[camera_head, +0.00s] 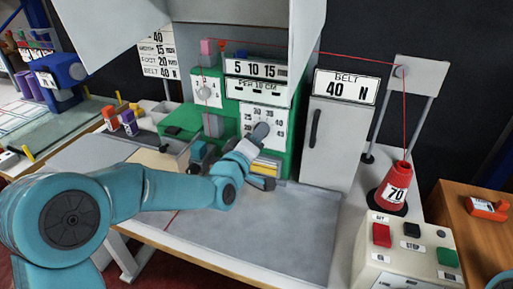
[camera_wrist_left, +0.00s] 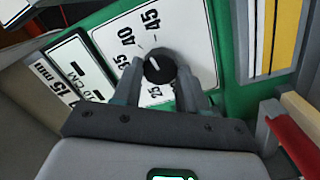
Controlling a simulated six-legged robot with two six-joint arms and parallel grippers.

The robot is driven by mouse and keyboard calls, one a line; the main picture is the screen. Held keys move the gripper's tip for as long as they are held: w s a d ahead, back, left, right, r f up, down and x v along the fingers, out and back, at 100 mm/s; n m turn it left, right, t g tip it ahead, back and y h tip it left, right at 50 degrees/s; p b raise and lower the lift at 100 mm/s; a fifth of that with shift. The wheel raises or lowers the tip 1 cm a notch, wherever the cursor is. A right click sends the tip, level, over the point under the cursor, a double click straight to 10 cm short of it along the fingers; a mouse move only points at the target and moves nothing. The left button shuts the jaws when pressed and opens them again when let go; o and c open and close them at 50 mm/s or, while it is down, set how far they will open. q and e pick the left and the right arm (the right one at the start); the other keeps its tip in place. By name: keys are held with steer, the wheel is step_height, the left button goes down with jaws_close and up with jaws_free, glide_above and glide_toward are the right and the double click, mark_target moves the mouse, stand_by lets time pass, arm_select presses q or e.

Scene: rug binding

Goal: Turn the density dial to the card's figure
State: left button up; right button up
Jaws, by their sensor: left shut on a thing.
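The density dial is a dark round knob (camera_wrist_left: 160,66) on a white plate (camera_wrist_left: 195,45) with figures including 25, 35, 40 and 45. A white mark shows on the knob's left part; I cannot tell exactly which figure it meets. My left gripper (camera_head: 256,137) is at the dial on the green machine (camera_head: 283,160). In the left wrist view, the left gripper (camera_wrist_left: 160,88) has its fingers either side of the knob, shut on it. A white card (camera_head: 157,52) at the back left has several printed lines, including 15 and 40; its top line is unclear. My right gripper is out of view.
A grey hood (camera_head: 228,25) overhangs the machine. A grey cabinet (camera_head: 331,140) marked BELT 40 N stands to its right. A red cone (camera_head: 391,196) marked 70 carries red thread upward. A button box (camera_head: 412,250) is at front right. The front worktop (camera_head: 270,235) is clear.

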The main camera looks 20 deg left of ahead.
arm_select(q)
steer(key=shift+f+n+b, duration=0.1)
steer(key=shift+n+b, duration=2.3)
steer(key=shift+b, duration=0.85)
steer(key=o, duration=1)
steer(key=shift+o, duration=0.2)
steer(key=s+a, duration=0.1)
steer(key=s, duration=1.5)
steer(key=shift+a+f+b, duration=0.2)
steer(key=shift+f+b, duration=0.1)
steer(key=shift+b, duration=0.05)
